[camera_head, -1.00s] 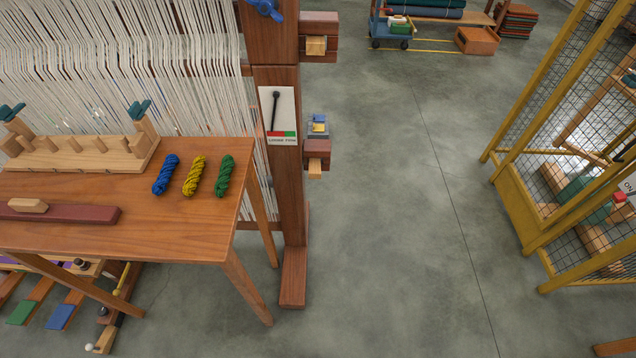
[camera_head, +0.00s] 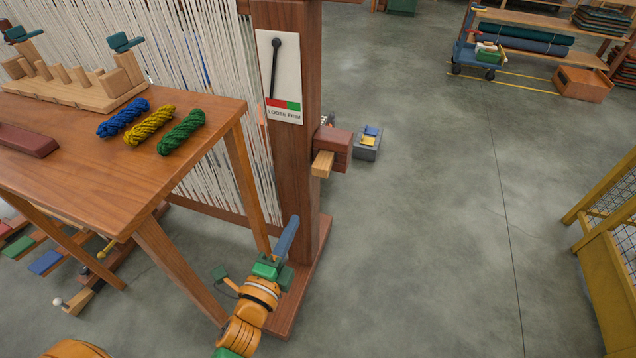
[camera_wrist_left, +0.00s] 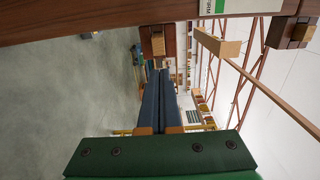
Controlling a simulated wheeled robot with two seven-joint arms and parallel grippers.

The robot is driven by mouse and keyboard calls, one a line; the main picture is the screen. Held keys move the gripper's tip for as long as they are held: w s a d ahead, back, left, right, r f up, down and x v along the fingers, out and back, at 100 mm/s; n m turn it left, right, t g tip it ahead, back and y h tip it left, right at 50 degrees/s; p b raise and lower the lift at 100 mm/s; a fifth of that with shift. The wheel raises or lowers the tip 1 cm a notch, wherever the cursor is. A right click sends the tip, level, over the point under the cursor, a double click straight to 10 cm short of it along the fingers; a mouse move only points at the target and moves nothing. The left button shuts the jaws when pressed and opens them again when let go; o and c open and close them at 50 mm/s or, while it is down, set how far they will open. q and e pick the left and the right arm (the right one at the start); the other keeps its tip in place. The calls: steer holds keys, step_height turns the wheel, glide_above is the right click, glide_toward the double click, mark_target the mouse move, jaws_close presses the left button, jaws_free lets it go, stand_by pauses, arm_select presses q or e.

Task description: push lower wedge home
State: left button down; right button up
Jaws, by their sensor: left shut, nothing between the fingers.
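The lower wedge (camera_head: 322,164) is a pale wooden piece sticking out of a red-brown block (camera_head: 334,145) on the loom's upright post (camera_head: 292,180). My left gripper (camera_head: 292,222) is below and to the left of the wedge, in front of the post's lower part. Its blue fingers point up and are shut and empty, apart from the wedge. In the left wrist view the shut fingers (camera_wrist_left: 160,90) point ahead; I cannot tell for sure which pale piece there is the lower wedge. My right gripper is not in view.
A LOOSE FIRM gauge card (camera_head: 280,75) is on the post above the wedge. A table (camera_head: 130,190) with blue, yellow and green skeins stands at left. A small grey box (camera_head: 368,148) shows beyond the block. Floor to the right is clear up to a yellow cage (camera_head: 600,250).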

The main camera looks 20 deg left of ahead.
mark_target(320, 173)
arm_select(q)
steer(key=w, duration=0.4)
steer(key=w+b, duration=0.1)
steer(key=w, duration=0.9)
steer(key=shift+d, duration=0.3)
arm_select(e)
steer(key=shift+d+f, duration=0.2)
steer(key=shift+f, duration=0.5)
